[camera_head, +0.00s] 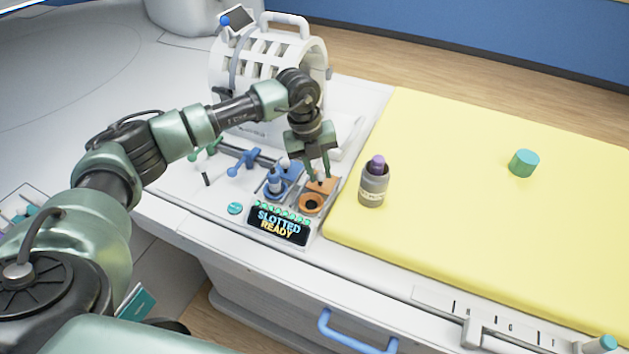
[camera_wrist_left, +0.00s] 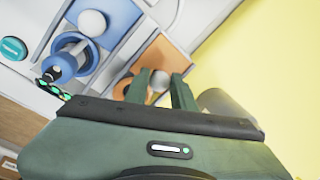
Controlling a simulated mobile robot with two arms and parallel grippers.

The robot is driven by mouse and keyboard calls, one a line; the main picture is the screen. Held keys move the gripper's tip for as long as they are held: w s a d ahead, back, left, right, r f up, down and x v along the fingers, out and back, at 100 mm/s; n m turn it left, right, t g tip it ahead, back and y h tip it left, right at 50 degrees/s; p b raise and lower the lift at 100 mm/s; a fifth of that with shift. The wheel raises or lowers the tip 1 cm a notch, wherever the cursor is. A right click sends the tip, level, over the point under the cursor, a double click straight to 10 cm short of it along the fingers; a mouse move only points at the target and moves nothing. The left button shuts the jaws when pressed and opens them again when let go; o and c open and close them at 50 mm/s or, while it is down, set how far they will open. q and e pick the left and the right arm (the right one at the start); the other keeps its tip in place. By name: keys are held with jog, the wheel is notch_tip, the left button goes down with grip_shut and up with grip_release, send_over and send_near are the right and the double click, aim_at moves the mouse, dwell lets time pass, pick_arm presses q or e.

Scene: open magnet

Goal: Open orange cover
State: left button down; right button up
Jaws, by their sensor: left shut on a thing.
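The orange cover (camera_head: 327,184) is at the right end of the slotted device, behind an orange ring (camera_head: 312,204) with a dark hole. In the left wrist view the orange cover (camera_wrist_left: 163,57) is a flat plate with a pale round knob (camera_wrist_left: 160,80). My left gripper (camera_head: 318,180) reaches down onto it from above. In the left wrist view its two fingers (camera_wrist_left: 166,88) are on either side of the knob, shut on it. The fingers hide part of the cover. My right gripper is in neither view.
A blue holder (camera_head: 276,188) with a vial stands just left of the orange parts. A grey bottle with a purple cap (camera_head: 374,182) stands close on the right, on the yellow mat (camera_head: 450,200). A teal cap (camera_head: 524,163) lies farther right. A white drum machine (camera_head: 265,60) stands behind.

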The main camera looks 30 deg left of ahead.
pick_arm(q)
jog(key=shift+w, duration=0.2)
jog(key=shift+s, duration=0.1)
jog(key=c, duration=1.2)
grip_release()
jog(key=shift+a+r, duration=0.1)
jog(key=shift+r, duration=0.45)
jog(key=r, duration=0.2)
jog(key=r+b, duration=0.1)
jog(key=r, duration=0.1)
jog(key=s+a+r+b, duration=0.1)
jog(key=r, duration=0.1)
jog(key=shift+r, duration=0.3)
